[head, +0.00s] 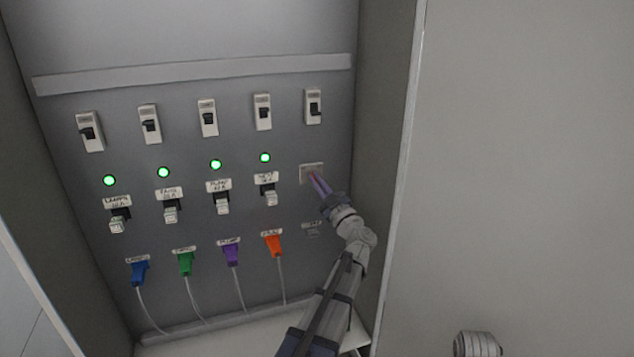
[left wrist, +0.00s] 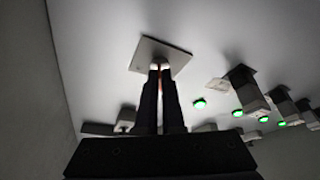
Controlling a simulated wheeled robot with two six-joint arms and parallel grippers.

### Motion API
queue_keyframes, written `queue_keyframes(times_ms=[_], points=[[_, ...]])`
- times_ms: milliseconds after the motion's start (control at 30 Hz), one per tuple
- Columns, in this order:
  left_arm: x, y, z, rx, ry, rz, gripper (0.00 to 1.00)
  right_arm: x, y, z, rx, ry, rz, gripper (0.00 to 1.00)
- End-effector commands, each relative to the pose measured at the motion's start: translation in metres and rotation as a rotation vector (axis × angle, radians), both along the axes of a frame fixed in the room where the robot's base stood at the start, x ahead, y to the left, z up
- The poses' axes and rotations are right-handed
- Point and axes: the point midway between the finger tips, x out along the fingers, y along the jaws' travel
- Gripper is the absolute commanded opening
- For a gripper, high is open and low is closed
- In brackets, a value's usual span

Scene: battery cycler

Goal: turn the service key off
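The service key's pale square plate (head: 306,168) is on the right of the cabinet's back panel, under the rightmost breaker. My left gripper (head: 315,179) is at this plate, its fingers pointing into the panel. In the left wrist view the plate (left wrist: 172,52) is straight ahead, and the two dark fingers (left wrist: 160,72) are close together at its middle. A thin sliver of something lighter shows between them, which looks like the service key. The key is mostly hidden by the fingers, so its angle cannot be told.
A row of breakers (head: 207,118) runs above several lit green lamps (head: 215,164). Below are labelled switches (head: 222,203) and coloured plugs with cables, the orange plug (head: 273,245) nearest my arm. The cabinet's right side wall (head: 385,150) is close to my left arm.

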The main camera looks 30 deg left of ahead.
Motion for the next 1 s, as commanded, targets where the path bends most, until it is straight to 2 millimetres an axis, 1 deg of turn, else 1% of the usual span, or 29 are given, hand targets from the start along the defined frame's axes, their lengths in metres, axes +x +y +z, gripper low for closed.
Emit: queue_keyframes(times_ms=[133,200,400,433,633,733,833,1000], points=[[0.001,0.000,0.001,0.003,-0.001,0.001,0.00,0.000,0.000,0.000,0.000,0.000,0.000,0.50],[0.000,0.000,0.001,0.003,-0.001,0.001,0.11,0.000,0.000,0.000,0.000,0.000,0.000,0.50],[0.000,0.000,0.000,0.002,0.000,0.000,0.33,0.000,0.000,0.000,0.000,0.000,0.000,0.50],[0.000,0.000,0.000,0.001,0.000,0.001,0.35,0.000,0.000,0.000,0.000,0.000,0.000,0.50],[0.000,0.000,0.000,0.000,0.000,0.000,0.35,0.000,0.000,0.000,0.000,0.000,0.000,0.50],[-0.003,-0.004,-0.003,0.001,0.000,-0.001,0.35,0.000,0.000,-0.003,0.000,0.000,0.000,0.50],[-0.009,-0.015,-0.008,0.001,-0.001,-0.002,0.35,0.000,0.000,-0.008,0.000,0.000,0.001,0.50],[-0.022,-0.039,-0.018,0.000,0.000,-0.002,0.35,0.000,0.000,-0.018,-0.001,0.000,0.002,0.50]])
